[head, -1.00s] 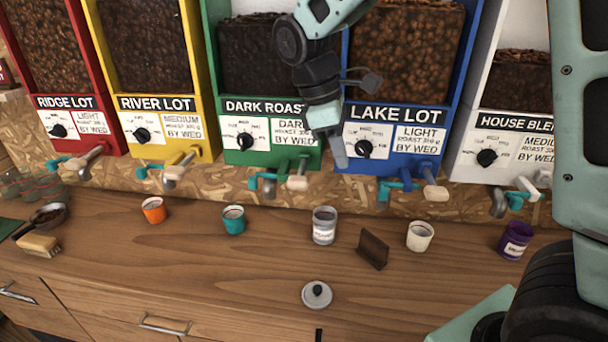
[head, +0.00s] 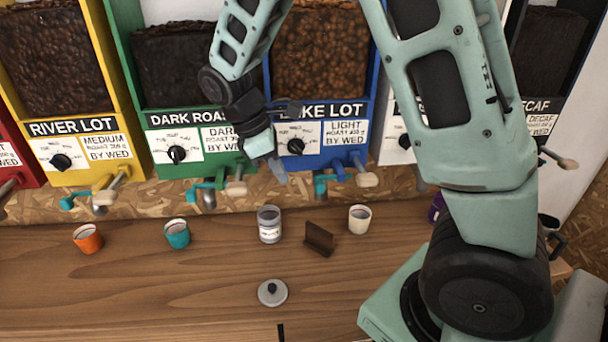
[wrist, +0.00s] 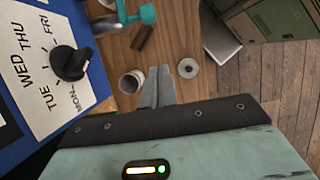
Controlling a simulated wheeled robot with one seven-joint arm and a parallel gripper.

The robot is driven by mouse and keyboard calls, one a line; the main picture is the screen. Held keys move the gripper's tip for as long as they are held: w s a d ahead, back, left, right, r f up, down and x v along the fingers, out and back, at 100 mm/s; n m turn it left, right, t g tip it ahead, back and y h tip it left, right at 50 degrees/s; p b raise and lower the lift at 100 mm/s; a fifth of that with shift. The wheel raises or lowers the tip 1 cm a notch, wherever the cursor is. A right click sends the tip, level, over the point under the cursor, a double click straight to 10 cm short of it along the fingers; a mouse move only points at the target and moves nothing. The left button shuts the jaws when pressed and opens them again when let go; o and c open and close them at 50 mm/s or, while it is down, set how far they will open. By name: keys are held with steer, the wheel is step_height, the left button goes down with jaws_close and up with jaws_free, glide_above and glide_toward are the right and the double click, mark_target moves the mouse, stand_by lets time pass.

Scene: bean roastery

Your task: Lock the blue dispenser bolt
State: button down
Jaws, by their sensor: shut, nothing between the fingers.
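The blue dispenser (head: 372,92), labelled Lake Lot, hangs on the wall at the upper middle of the head view. A teal handle (head: 321,184) and a lever with a beige knob (head: 367,180) stick out under it. I cannot tell the bolt's state. My gripper (head: 279,169) is shut and empty, in front of the blue dispenser's lower left edge, left of the teal handle and apart from it. In the wrist view my shut fingertips (wrist: 168,72) point over the counter. The teal handle (wrist: 148,13) shows above them, and the dispenser's black dial (wrist: 70,62) to the left.
The green dispenser (head: 135,55) stands left of the blue one. On the counter below are a glass jar (head: 269,226), a brown card stand (head: 319,239), a cream cup (head: 360,219), a teal cup (head: 177,234) and a round lid (head: 272,292). The front counter is mostly clear.

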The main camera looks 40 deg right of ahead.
mark_target(322, 183)
steer(key=shift+s+d+f+p, duration=0.45)
steer(key=shift+s+d+f, duration=0.05)
steer(key=shift+d, duration=0.2)
steer(key=shift+s+d+f+p, duration=0.4)
steer(key=shift+s+d+f, duration=0.05)
steer(key=shift+d, duration=0.3)
steer(key=shift+s+d+f+p, duration=0.45)
steer(key=shift+s+d+f, duration=0.05)
steer(key=shift+d, duration=0.2)
steer(key=shift+d, duration=0.1)
steer(key=s+d, duration=0.2)
steer(key=d, duration=0.1)
steer(key=shift+s, duration=0.15)
